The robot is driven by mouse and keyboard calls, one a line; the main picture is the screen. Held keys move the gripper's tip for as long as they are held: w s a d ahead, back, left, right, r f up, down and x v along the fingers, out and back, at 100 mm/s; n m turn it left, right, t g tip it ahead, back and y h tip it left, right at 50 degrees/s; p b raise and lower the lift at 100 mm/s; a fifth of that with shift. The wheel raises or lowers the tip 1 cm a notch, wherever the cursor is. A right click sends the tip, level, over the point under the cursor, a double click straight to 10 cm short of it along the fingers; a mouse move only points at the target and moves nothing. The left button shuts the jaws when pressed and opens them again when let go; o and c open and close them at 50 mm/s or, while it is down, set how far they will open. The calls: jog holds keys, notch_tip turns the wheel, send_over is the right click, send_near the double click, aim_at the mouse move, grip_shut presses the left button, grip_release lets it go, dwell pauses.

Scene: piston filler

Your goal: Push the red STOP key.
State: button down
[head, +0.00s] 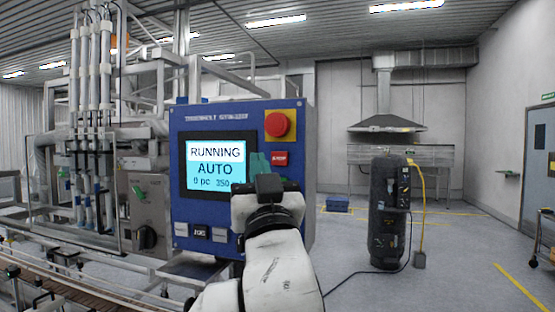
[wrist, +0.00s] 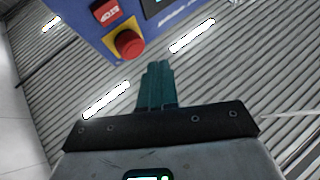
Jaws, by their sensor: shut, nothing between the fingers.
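The red STOP key (head: 280,159) is a small rectangular key on the blue control panel (head: 180,140), right of the screen and below the emergency button. It also shows in the wrist view (wrist: 107,13), upper left and tilted. My gripper (head: 259,160) is in front of the panel, with its teal fingers just left of the STOP key; my wrist hides the panel below. In the wrist view the fingers (wrist: 158,66) are together and empty, pointing up past the panel edge, with the key off to their left. I see no contact with the key.
A red mushroom button (head: 277,123) on a yellow plate sits just above the STOP key. The lit screen (head: 216,165) reads RUNNING, AUTO. Other keys (head: 200,232) line the panel's bottom. A conveyor (head: 70,285) runs at lower left.

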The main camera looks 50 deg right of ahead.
aim_at(276, 164)
jog(key=shift+w+d+p, duration=0.1)
jog(key=shift+w+d, duration=0.35)
jog(key=shift+d, duration=0.85)
jog(key=shift+w+d+p, duration=0.15)
jog(key=shift+w+d, duration=0.35)
jog(key=shift+d, duration=0.85)
jog(key=shift+w+d+p, duration=0.1)
jog(key=shift+w+d, duration=0.35)
jog(key=shift+d, duration=0.85)
jog(key=shift+d, duration=0.1)
jog(key=shift+w+d, duration=0.15)
jog(key=shift+d, duration=0.1)
jog(key=shift+w+d, duration=0.1)
jog(key=shift+d, duration=0.3)
jog(key=shift+s+a, duration=0.3)
jog(key=shift+a, duration=0.45)
jog(key=shift+a, duration=0.15)
jog(key=a, duration=0.1)
jog(key=s+a, duration=0.1)
jog(key=a, duration=0.1)
jog(key=a+b, duration=0.1)
jog(key=shift+s+a, duration=0.2)
jog(key=shift+s, duration=0.15)
